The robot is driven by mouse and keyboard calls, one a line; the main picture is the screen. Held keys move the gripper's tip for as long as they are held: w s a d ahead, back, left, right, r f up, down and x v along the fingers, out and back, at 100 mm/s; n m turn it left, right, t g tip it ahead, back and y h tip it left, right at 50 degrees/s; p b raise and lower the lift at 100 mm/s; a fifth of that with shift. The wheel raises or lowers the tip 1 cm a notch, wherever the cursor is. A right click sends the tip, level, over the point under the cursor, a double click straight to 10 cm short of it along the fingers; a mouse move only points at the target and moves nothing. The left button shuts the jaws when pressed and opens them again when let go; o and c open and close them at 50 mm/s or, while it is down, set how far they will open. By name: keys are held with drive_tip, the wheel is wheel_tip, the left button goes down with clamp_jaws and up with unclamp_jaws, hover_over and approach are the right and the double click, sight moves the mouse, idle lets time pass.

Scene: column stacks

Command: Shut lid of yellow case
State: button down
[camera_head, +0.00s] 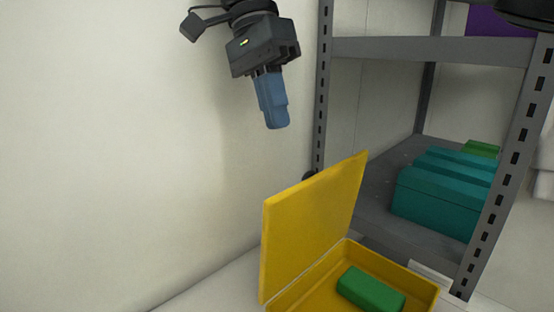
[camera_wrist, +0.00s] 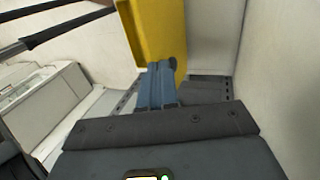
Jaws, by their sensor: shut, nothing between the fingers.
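The yellow case (camera_head: 420,294) stands open at the bottom of the head view, with its near part cut off by the frame edge. Its lid (camera_head: 312,225) stands up, hinged at the left side. A green block (camera_head: 370,290) lies inside the case. In the wrist view the yellow lid (camera_wrist: 158,30) shows beyond the fingers (camera_wrist: 158,68). The gripper looks apart from the lid.
A grey metal shelf (camera_head: 430,50) stands behind and right of the case. Teal boxes (camera_head: 435,205) and a smaller green item (camera_head: 482,148) sit on its lower board. A plain pale wall (camera_head: 110,150) fills the left. The air around the gripper is free.

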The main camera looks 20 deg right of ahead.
approach(310, 218)
drive_tip(key=f, duration=0.1)
drive_tip(key=s+a+f, duration=0.1)
drive_tip(key=shift+a+f, duration=0.2)
drive_tip(key=shift+f, duration=0.05)
drive_tip(key=shift+d, duration=0.1)
idle(0.4)
